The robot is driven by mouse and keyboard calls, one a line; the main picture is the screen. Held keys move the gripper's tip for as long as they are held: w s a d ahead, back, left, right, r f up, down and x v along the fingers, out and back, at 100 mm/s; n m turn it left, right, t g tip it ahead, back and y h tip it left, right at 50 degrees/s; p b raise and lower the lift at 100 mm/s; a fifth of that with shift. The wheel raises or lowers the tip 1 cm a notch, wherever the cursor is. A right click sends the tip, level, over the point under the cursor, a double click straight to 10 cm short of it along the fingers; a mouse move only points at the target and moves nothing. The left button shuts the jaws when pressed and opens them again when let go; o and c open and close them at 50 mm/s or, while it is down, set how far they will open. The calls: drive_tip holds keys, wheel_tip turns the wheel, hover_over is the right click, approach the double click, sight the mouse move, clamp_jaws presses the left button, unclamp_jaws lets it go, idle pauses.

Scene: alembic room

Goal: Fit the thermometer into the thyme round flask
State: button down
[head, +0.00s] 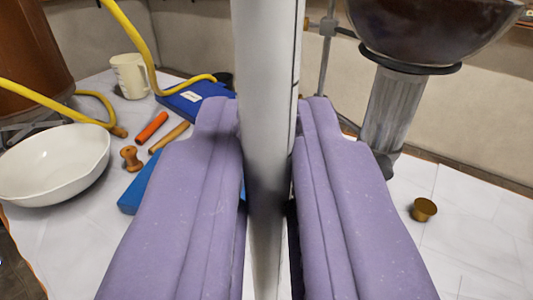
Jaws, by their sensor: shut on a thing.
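My gripper (268,112) has two purple fingers, which are shut on a long, pale grey-white rod, the thermometer (268,60). The thermometer stands near upright between the fingers. It runs out of the top of the picture, and its lower part passes down between the fingers. A dark brown, round-bottomed vessel (430,35) is cut off at the top right, to the right of my gripper and apart from it. I cannot tell whether it is the thyme round flask; its mouth is out of view.
A grey ribbed burner-like column (390,110) stands under the dark vessel. A small brass cup (423,209) is at right. At left are a white bowl (55,165), a cream mug (130,76), yellow hose (133,35), a blue book (196,97) and a copper vessel (32,55).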

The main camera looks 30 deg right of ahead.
drive_tip(key=shift+f+b, duration=0.45)
drive_tip(key=shift+b, duration=0.05)
idle(0.8)
drive_tip(key=c, duration=1)
unclamp_jaws()
drive_tip(key=p+v, duration=0.1)
drive_tip(key=v, duration=0.6)
drive_tip(key=shift+s+a, duration=0.2)
drive_tip(key=shift+s, duration=0.15)
drive_tip(key=o, duration=0.7)
